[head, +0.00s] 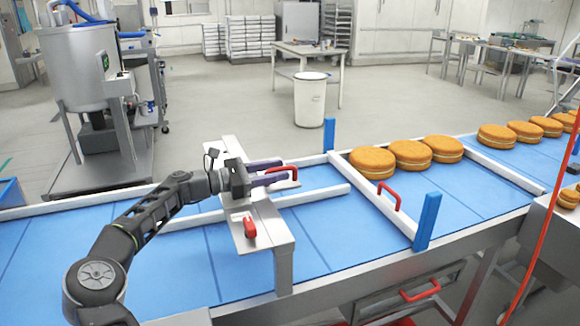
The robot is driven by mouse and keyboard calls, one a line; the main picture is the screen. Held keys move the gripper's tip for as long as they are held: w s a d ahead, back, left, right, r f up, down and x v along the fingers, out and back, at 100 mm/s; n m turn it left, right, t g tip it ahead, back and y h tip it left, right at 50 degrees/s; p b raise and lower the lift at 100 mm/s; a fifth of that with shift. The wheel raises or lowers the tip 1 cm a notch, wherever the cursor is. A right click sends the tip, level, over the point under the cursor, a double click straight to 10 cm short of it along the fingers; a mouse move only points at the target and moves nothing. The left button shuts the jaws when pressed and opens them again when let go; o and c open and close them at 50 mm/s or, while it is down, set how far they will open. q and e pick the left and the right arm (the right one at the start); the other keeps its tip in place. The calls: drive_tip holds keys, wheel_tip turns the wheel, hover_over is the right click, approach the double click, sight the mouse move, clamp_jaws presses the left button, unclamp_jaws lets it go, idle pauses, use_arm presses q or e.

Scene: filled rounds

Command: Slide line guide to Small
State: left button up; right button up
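A line guide (245,212), a white rail over the blue belt, runs left to right from near my arm toward the belt's middle. A white bridge (265,225) crosses the belt over it. A red handle (291,168) stands at the bridge's far part, and a second red handle (250,228) is on its near part. My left gripper (286,170) reaches over the bridge with two purple fingers apart. Its fingertips are at the far red handle; I cannot tell whether they touch it. No Small mark is readable. My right gripper is not in view.
A white gate bar (375,198) with a red handle (390,196) and blue posts (428,220) crosses the belt. Several filled rounds (410,154) sit behind it. A red-handled drawer (420,291) is below. The belt (330,232) is clear between bridge and gate.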

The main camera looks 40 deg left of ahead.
sight(289, 168)
use_arm(q)
drive_tip(key=x, duration=0.4)
drive_tip(key=shift+w+p, duration=0.1)
drive_tip(key=shift+p, duration=0.3)
drive_tip(key=shift+c, duration=0.6)
clamp_jaws()
idle(0.5)
